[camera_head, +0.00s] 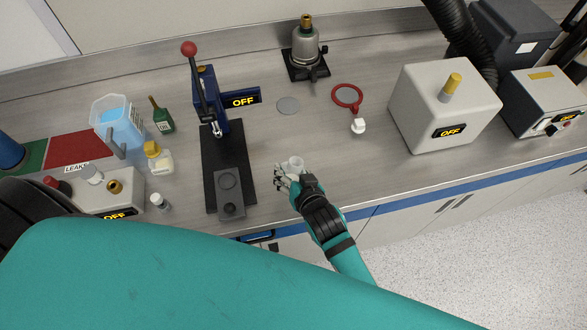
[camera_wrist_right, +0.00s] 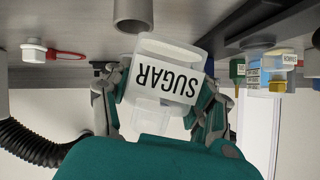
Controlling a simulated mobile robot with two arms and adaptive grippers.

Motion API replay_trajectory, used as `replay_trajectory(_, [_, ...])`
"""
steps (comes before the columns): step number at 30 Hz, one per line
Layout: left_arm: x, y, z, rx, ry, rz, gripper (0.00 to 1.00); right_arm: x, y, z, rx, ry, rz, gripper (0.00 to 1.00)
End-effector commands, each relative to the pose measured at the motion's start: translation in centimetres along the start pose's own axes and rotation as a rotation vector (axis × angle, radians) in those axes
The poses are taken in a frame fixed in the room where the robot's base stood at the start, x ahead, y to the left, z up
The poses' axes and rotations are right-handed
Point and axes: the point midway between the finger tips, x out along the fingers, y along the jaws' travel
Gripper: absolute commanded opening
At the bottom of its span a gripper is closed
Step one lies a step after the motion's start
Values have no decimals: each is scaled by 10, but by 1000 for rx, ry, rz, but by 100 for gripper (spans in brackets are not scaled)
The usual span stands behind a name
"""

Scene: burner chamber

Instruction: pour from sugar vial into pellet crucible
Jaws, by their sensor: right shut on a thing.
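My right gripper (camera_head: 292,178) is shut on the sugar vial (camera_head: 296,163), a small clear-white container held near the front edge of the bench, right of the press. In the right wrist view, the vial (camera_wrist_right: 165,80) sits between the fingers, its SUGAR label upside down and slightly tilted in that picture. I cannot pick out the pellet crucible with certainty. A grey cylinder (camera_wrist_right: 133,12) shows close by at the top of the wrist view; I cannot tell what it is. My left gripper is not in view.
A press (camera_head: 206,95) with a red-knobbed lever stands left of the vial. A grey disc (camera_head: 288,105), a red ring (camera_head: 347,95) and a small white piece (camera_head: 358,126) lie behind it. A metal vessel (camera_head: 305,48) stands farther back. A grey box (camera_head: 445,105) is at right.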

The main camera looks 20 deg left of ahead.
Motion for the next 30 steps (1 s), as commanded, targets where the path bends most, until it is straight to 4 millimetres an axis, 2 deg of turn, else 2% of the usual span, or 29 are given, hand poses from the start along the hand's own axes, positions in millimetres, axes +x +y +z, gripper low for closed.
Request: replay_trajectory(30, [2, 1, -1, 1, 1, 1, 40, -5, -6, 1, 153, -111, -62, 0])
